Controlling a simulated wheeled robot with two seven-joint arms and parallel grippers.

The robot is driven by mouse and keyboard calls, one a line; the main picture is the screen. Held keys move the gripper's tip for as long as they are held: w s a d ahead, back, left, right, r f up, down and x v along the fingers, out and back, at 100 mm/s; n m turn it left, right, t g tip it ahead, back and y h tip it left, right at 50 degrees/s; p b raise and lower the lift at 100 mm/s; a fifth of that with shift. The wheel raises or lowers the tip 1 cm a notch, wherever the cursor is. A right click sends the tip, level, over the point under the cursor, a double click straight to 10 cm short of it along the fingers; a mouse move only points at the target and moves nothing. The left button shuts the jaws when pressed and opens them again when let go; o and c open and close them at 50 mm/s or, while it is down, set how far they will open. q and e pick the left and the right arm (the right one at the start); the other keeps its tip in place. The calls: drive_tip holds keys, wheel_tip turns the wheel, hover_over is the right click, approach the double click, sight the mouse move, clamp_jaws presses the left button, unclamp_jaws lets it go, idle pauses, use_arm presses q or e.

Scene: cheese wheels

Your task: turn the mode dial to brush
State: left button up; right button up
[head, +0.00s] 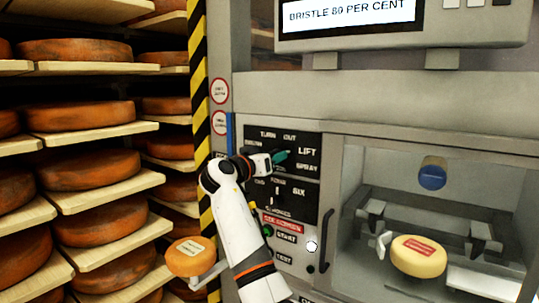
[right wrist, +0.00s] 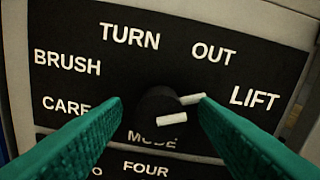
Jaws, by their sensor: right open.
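The mode dial (right wrist: 150,103) is a dark round knob with white bars, above the word MODE on a black panel. One white bar lies at its right side, towards LIFT; BRUSH (right wrist: 67,62) is printed at the upper left. My right gripper (right wrist: 161,108) has green fingers, open, one on each side of the dial. The right fingertip appears close to the white bar; I cannot tell whether it touches. In the head view my right gripper (head: 281,156) is at the black panel (head: 307,139) and hides the dial. My left gripper is not in view.
A display (head: 348,13) reads BRISTLE 80 PER CENT. Below the mode labels are another labelled section and a START button (head: 268,233). A glass-fronted chamber (head: 350,170) at right holds a pale cheese wheel (head: 418,256). Shelves of orange cheese wheels (head: 83,115) stand at left.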

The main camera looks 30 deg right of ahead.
drive_tip(key=c, duration=1)
drive_tip(key=shift+o, duration=0.2)
drive_tip(key=shift+n, duration=0.3)
drive_tip(key=shift+f+n+p, duration=0.15)
drive_tip(key=shift+n+p, duration=4.35)
drive_tip(key=shift+n, duration=2.05)
drive_tip(key=shift+f+n+p, duration=0.1)
drive_tip(key=shift+n+p, duration=4.4)
drive_tip(key=shift+n, duration=2.05)
